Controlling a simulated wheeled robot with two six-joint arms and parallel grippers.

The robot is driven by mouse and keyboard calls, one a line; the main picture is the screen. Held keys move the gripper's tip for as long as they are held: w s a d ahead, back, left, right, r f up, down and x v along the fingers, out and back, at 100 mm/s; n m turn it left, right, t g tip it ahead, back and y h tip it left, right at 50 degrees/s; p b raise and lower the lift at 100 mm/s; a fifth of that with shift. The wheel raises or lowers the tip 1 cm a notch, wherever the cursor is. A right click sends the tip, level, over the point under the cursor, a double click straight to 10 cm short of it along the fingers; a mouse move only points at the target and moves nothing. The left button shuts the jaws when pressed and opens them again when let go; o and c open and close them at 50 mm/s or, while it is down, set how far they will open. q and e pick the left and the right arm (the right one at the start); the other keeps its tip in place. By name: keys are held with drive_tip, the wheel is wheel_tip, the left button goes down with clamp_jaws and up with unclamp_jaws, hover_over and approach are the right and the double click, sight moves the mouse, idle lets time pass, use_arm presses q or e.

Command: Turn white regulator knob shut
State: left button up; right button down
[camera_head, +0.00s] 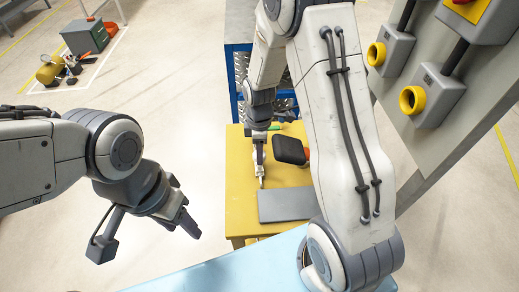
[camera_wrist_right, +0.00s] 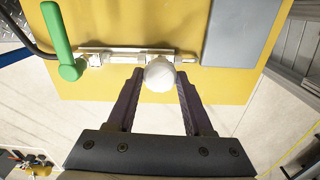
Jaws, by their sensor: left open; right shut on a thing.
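The white regulator knob (camera_wrist_right: 159,76) is a round knob on a silver fitting (camera_wrist_right: 120,57) mounted on the yellow panel (camera_wrist_right: 120,88). My right gripper (camera_wrist_right: 160,80) has one finger on each side of the knob and is shut on it. In the head view my right gripper (camera_head: 260,178) reaches down to the yellow panel, and the knob is too small or hidden to make out there. My left gripper (camera_head: 188,225) is open and empty, over bare floor, well away from the panel.
A green lever (camera_wrist_right: 60,40) stands left of the knob, and a grey plate (camera_wrist_right: 237,30) is to its right. A black block (camera_head: 290,150) is beside my right gripper. Grey boxes with yellow rings (camera_head: 411,100) are on an upright panel at right.

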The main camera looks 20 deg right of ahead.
drive_tip(key=m, duration=0.4)
drive_tip(key=shift+m+p, duration=0.3)
drive_tip(key=shift+m, duration=1.8)
drive_tip(key=shift+c, duration=1.5)
unclamp_jaws()
drive_tip(key=shift+r, duration=0.15)
wheel_tip(320, 180, up, 10)
drive_tip(key=shift+r, duration=0.15)
